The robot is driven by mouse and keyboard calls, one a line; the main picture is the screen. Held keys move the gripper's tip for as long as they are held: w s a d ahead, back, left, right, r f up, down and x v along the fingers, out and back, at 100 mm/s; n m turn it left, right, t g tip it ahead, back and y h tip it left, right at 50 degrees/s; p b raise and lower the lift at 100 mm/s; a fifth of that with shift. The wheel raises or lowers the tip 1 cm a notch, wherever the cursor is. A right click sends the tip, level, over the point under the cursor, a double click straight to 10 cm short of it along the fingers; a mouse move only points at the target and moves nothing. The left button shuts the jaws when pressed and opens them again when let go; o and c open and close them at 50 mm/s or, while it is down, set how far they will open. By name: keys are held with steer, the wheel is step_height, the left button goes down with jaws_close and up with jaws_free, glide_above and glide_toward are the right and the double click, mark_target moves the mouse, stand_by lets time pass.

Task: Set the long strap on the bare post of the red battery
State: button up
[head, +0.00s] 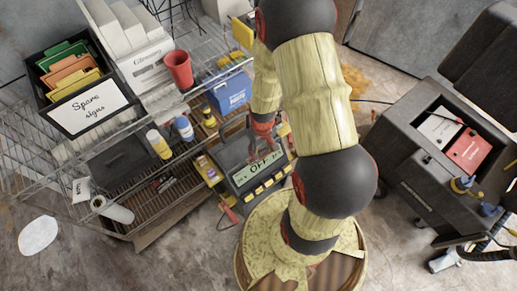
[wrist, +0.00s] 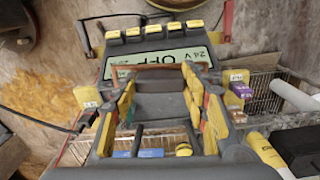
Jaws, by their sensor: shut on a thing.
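The red battery (head: 469,151) sits in the open bay of the dark machine at the right, beside a pale grey battery (head: 438,129). Its posts are too small to tell apart. My gripper (head: 263,131) is over the charger, well left of the batteries. In the wrist view my gripper (wrist: 158,78) has its fingers either side of a dark piece. A thin brown bar (wrist: 160,67) crosses at the fingertips and looks like the long strap. Its ends and the exact grip are partly hidden. The strap cannot be made out in the head view.
The charger (head: 257,172), its display reading OFF, stands below my gripper. A wire shelf (head: 150,222) with bottles, a red cup (head: 178,70) and a sign box (head: 90,112) is at the left. Bare floor lies between my arm and the machine (head: 405,172).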

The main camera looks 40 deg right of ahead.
mark_target(262, 150)
steer(key=shift+r+p, duration=1.4)
steer(key=shift+r, duration=0.45)
steer(key=o, duration=1.1)
steer(key=c, duration=0.6)
steer(key=shift+c, duration=0.2)
